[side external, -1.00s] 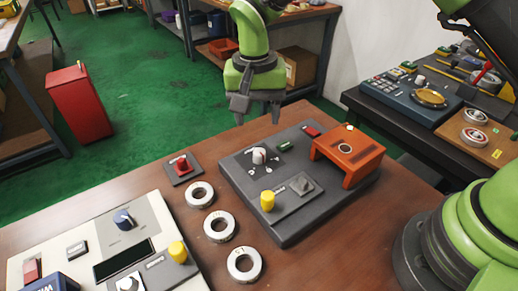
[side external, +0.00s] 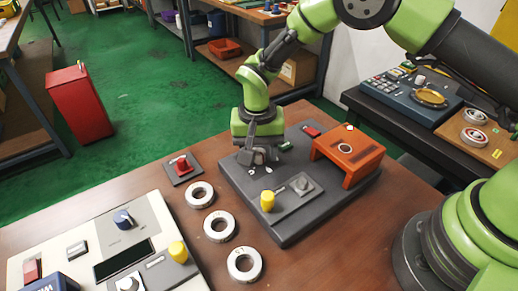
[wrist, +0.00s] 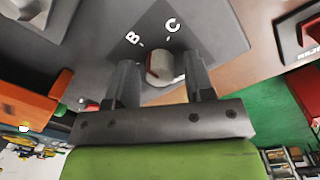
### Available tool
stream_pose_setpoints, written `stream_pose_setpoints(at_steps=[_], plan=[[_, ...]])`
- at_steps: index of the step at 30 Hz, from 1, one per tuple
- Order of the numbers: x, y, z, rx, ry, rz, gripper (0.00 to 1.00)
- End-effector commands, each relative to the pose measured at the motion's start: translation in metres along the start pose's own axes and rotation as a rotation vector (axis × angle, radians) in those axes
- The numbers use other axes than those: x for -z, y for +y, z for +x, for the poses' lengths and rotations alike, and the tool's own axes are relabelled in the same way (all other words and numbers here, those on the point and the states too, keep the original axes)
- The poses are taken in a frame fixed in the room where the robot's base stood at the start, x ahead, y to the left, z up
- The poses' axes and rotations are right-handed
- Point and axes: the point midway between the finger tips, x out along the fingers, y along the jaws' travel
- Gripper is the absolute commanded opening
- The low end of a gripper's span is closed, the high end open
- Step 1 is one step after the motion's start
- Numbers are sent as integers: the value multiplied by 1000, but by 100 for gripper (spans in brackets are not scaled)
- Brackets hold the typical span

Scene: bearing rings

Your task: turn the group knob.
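A grey-white knob with a red stripe (wrist: 160,68) sits on the dark grey panel (side external: 285,228); letters B and C are printed beside it in the wrist view. My gripper (side external: 258,160) is down over this knob, pointing downward. In the wrist view my gripper (wrist: 161,75) has one finger on each side of the knob, with narrow gaps visible, so it looks open around it. In the side view the gripper hides most of the knob.
The panel also carries a yellow knob (side external: 267,201), a grey switch (side external: 302,184) and an orange bridge (side external: 347,150). A red knob on its own plate (side external: 183,167) and several metal rings (side external: 219,226) lie to the left. A white control panel (side external: 95,245) is at front left.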

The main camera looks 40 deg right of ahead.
Motion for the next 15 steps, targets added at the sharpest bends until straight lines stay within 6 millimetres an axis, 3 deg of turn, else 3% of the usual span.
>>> stream_pose_setpoints(at_steps=[1, 5, 15], plan=[[0, 0, 0, 0, 0, 0, 36], [0, 0, 0, 0, 0, 0, 6], [0, 0, 0, -1, 0, -36, 5]])
